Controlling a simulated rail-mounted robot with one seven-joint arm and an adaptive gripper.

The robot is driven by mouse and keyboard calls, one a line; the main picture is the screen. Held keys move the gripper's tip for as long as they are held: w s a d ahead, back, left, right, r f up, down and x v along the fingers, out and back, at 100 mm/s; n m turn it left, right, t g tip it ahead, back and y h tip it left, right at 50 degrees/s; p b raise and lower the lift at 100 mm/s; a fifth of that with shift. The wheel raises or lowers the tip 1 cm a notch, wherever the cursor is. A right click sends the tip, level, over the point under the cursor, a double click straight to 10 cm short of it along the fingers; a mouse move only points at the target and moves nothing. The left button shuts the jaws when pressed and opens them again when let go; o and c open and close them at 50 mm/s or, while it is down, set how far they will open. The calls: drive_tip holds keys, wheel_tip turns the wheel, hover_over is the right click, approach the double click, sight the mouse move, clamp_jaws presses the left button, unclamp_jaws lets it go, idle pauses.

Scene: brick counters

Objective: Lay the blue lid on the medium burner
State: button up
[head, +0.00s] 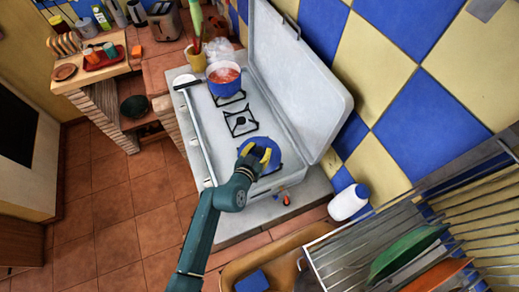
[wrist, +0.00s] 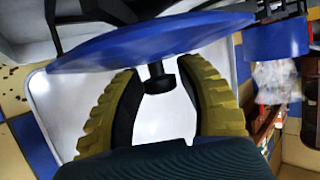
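The blue lid (head: 272,146) is over the near end of the white stove (head: 265,188), hiding what lies under it. In the wrist view the lid (wrist: 150,42) is seen edge-on with its black knob (wrist: 160,80) pointing toward my gripper. My gripper (head: 259,154) is at the lid. Its yellow-backed fingers (wrist: 165,82) are apart, one on each side of the knob, with gaps between. I cannot tell whether the lid rests on a burner. The middle burner (head: 240,122) is bare, its black grate showing.
A blue pot with red contents (head: 223,78) steams on the far burner. The stove's raised cover (head: 298,80) stands along the right side. A white bottle (head: 348,203) and a dish rack with plates (head: 405,250) are at the near right. A bar (head: 198,130) runs along the stove's left edge.

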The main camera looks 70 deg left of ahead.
drive_tip(key=shift+o, duration=0.8)
drive_tip(key=shift+r, duration=0.1)
drive_tip(key=shift+r+p, duration=0.3)
drive_tip(key=shift+p, duration=0.1)
drive_tip(key=v, duration=1.2)
